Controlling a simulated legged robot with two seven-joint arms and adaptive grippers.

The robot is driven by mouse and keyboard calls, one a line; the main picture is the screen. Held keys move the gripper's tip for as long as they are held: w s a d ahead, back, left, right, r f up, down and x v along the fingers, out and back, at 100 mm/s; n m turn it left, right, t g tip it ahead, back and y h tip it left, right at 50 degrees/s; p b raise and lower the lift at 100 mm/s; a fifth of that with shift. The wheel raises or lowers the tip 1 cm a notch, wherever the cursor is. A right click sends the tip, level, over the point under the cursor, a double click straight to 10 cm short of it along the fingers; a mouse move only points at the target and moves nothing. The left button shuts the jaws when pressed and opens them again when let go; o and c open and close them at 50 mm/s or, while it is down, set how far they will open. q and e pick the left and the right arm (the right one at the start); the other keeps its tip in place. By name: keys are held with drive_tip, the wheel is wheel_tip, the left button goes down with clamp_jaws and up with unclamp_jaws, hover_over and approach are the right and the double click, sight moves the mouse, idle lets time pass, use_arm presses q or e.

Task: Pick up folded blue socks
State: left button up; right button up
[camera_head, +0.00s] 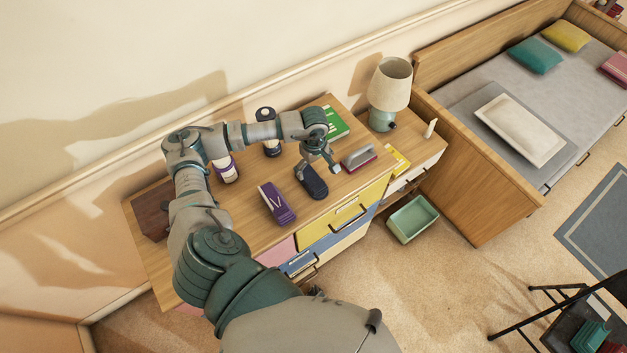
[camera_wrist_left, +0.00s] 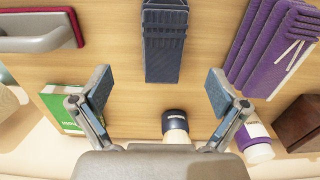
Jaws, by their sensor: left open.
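The folded blue socks (camera_head: 311,182) lie on the wooden dresser top (camera_head: 240,233), between a purple folded item and a grey-handled brush. They also show at the top centre of the left wrist view (camera_wrist_left: 165,40), as a dark blue ribbed bundle. My left gripper (camera_head: 319,168) is just above the socks' far end in the head view. In the left wrist view my left gripper (camera_wrist_left: 158,93) has its two fingers wide apart with nothing between them, and the socks lie ahead of the gap. My right gripper is not in view.
The purple folded item (camera_head: 276,202) lies left of the socks, the brush (camera_head: 358,157) right. A nightstand with a lamp (camera_head: 390,84) adjoins the dresser. A green bin (camera_head: 412,219) sits on the floor.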

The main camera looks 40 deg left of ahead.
sight(312, 179)
use_arm(q)
drive_tip(key=f, duration=0.3)
drive_tip(key=shift+a, duration=0.4)
drive_tip(key=f, duration=0.3)
drive_tip(key=f+p, duration=0.1)
drive_tip(key=f, duration=0.1)
drive_tip(key=shift+s+d, duration=0.15)
drive_tip(key=shift+d, duration=0.25)
drive_tip(key=shift+a, duration=0.2)
drive_tip(key=c, duration=1.2)
